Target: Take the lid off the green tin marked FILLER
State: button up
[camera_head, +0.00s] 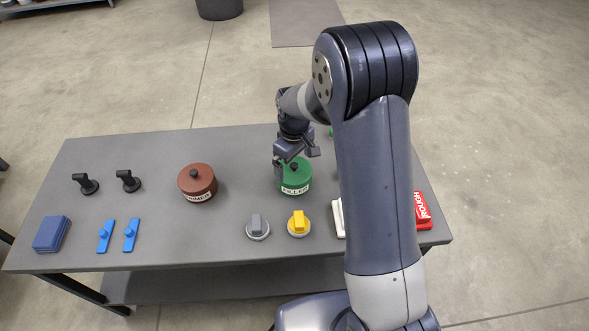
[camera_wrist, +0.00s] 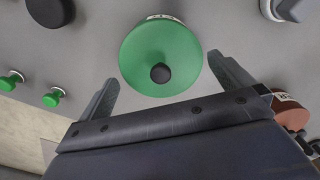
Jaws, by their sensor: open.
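The green tin (camera_head: 296,186) marked FILLER stands upright on the grey table, right of the table's middle. Its green lid (camera_head: 295,167) is on it, with a round black knob on top. In the wrist view the lid (camera_wrist: 143,50) and its black knob (camera_wrist: 160,73) show from above, just ahead of the fingers. My gripper (camera_head: 295,163) is at the tin's far side, above or beside the lid.
A brown-red tin (camera_head: 198,183) stands to the left. Grey (camera_head: 257,227) and yellow (camera_head: 299,223) knobbed discs sit in front. Blue handled pieces (camera_head: 131,235), black handled pieces (camera_head: 128,181) and a blue block (camera_head: 52,234) lie left.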

jog(key=shift+f, duration=0.6)
jog(key=c, duration=0.6)
jog(key=shift+c, duration=0.2)
